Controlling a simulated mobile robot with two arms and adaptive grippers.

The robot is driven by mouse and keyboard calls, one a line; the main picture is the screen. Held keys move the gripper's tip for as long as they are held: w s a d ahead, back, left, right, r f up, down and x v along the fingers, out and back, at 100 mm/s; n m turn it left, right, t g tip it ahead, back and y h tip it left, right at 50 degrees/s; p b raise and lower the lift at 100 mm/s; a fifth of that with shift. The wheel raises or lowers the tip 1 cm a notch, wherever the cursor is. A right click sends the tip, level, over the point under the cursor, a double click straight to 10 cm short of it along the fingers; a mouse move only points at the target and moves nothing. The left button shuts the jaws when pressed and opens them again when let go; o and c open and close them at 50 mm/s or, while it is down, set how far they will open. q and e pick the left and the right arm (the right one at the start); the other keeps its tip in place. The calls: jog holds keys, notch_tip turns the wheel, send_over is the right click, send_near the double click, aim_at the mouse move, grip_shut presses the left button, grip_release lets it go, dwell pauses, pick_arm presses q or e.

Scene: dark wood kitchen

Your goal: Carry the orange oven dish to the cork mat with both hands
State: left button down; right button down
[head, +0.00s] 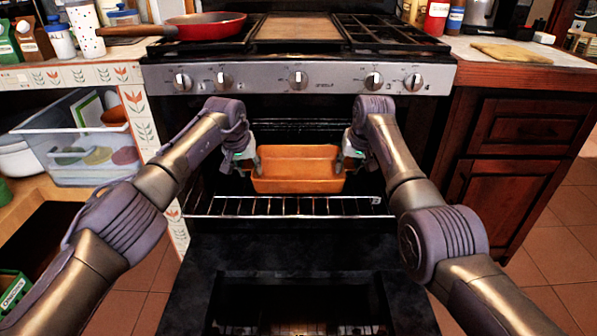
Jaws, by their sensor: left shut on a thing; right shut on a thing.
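The orange oven dish (296,165) is in the open oven, at or just above the pulled-out wire rack (285,207). I cannot tell whether it touches the rack. It looks level. My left gripper (251,160) is shut on its left end. My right gripper (344,160) is shut on its right end. A flat tan mat (511,54), which looks like the cork mat, lies on the right counter, with nothing on it.
The oven door (200,290) is folded down in front. The stove knobs (298,80) stick out above the oven opening. A red pan (205,24) is on the left of the stove top. Bottles (437,18) and a kettle (484,14) stand behind the mat.

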pick_arm(q)
jog(key=shift+w+r, duration=0.1)
jog(key=shift+r, duration=0.05)
pick_arm(e)
jog(key=shift+d+r, duration=0.1)
jog(key=shift+r, duration=0.05)
